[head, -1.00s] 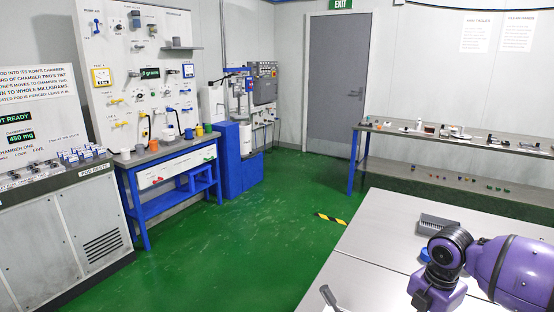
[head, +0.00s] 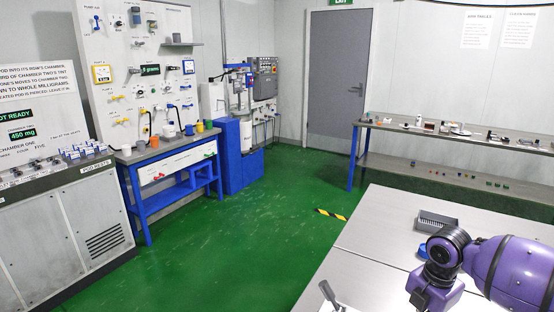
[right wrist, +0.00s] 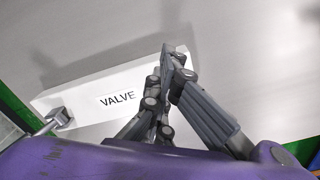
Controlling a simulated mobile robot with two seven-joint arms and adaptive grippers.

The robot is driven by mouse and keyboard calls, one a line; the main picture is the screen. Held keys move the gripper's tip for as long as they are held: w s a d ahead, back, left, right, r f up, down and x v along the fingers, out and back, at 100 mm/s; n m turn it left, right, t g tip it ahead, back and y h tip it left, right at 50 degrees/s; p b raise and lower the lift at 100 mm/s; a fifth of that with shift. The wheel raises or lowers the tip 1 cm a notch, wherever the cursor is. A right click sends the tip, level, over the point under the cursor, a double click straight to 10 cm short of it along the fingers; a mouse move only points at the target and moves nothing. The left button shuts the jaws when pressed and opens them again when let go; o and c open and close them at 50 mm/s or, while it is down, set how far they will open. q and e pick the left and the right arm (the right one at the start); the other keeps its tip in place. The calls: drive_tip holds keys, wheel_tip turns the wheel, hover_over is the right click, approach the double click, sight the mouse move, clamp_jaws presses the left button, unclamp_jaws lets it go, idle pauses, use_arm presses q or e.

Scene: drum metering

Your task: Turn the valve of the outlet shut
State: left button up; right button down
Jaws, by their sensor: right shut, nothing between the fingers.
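In the right wrist view, a white plate marked VALVE (right wrist: 85,108) lies on a light grey surface. A grey metal handle (right wrist: 57,118) stands at the plate's left end. My right gripper (right wrist: 167,62) is shut and empty over the right part of the plate, apart from the handle. In the head view, a grey lever (head: 327,292) stands on the near steel table at the bottom edge; my purple right arm is to its right, and its fingers are out of the picture. My left gripper is not in view. The outlet itself cannot be made out.
The near steel table (head: 375,228) holds a dark ribbed block (head: 440,221). A long shelf table (head: 395,129) with small items stands at the back right. A blue bench (head: 165,160) and panel (head: 140,75) are at the left. Green floor (head: 240,235) is open between them.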

drive_tip(key=shift+s+f, duration=0.45)
drive_tip(key=shift+s, duration=0.05)
drive_tip(key=shift+s+p, duration=0.1)
drive_tip(key=shift+p, duration=0.25)
drive_tip(key=shift+s+d, duration=0.1)
drive_tip(key=shift+d, duration=0.05)
drive_tip(key=shift+p, duration=0.35)
drive_tip(key=shift+s+d+r, duration=0.1)
drive_tip(key=shift+s+d+r+p, duration=0.1)
drive_tip(key=shift+s+p, duration=0.15)
drive_tip(key=shift+p, duration=0.15)
drive_tip(key=shift+d, duration=0.1)
drive_tip(key=shift+d+r, duration=0.1)
drive_tip(key=shift+d, duration=0.2)
